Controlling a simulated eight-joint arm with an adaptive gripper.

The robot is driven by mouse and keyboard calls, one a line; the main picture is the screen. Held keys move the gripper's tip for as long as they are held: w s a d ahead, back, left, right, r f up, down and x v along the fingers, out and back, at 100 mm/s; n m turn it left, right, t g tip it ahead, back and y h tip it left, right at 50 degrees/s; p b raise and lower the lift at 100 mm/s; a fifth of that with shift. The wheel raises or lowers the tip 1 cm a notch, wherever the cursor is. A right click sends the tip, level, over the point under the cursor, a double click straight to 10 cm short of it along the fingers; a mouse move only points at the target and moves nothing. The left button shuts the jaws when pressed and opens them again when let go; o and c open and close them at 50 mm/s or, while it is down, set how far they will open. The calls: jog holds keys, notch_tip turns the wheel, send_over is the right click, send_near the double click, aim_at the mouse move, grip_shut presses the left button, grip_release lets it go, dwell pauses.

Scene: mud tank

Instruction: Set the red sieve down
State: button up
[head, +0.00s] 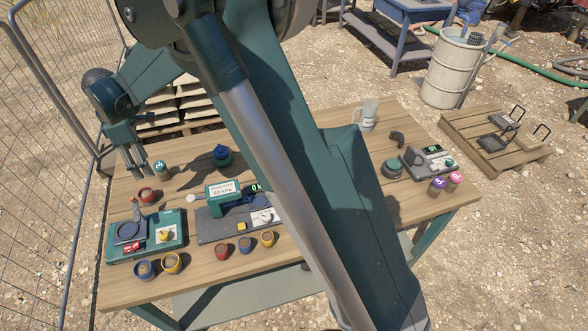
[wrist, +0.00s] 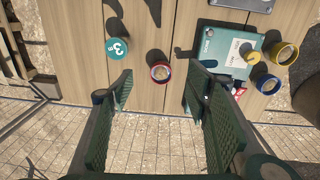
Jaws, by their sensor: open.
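The red sieve (head: 147,196), a small red-rimmed ring, rests on the wooden table at the left, behind the teal device. It also shows in the wrist view (wrist: 160,72), sitting upright beyond and between my fingertips. My gripper (head: 138,173) is open and holds nothing. In the wrist view its two fingers (wrist: 158,86) stand wide apart, one on each side of the sieve's outline, with clear space around it. I cannot tell exactly how high the fingertips are above the table.
A teal-lidded jar marked 3 (head: 160,168) stands close to the sieve. The teal device (head: 180,229) with a yellow knob is in front. Blue (head: 145,270) and yellow (head: 172,263) rings lie at the table's front edge. A metal fence (head: 50,130) runs along the left.

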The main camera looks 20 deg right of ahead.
jog(key=s+d+r+m+t, duration=0.1)
jog(key=s+d+r+m, duration=0.25)
jog(key=d+r, duration=0.45)
jog(key=s+d+r+m+t+y, duration=0.1)
jog(key=s+d+r+m, duration=0.2)
jog(key=d, duration=0.8)
jog(key=s+d+r+m+t, duration=0.1)
jog(key=s+d+r+m, duration=0.1)
jog(key=s+d+r, duration=0.6)
jog(key=s+d+f+m+t, duration=0.2)
jog(key=s+d+m, duration=0.3)
jog(key=s+d, duration=0.4)
jog(key=s+d+f+m+t+h, duration=0.1)
jog(key=s+d+f+m, duration=0.1)
jog(key=s+d+m, duration=0.3)
jog(key=s+d, duration=0.4)
jog(key=d, duration=0.4)
jog(key=shift+s+f+t, duration=0.2)
jog(key=shift+s+t, duration=0.2)
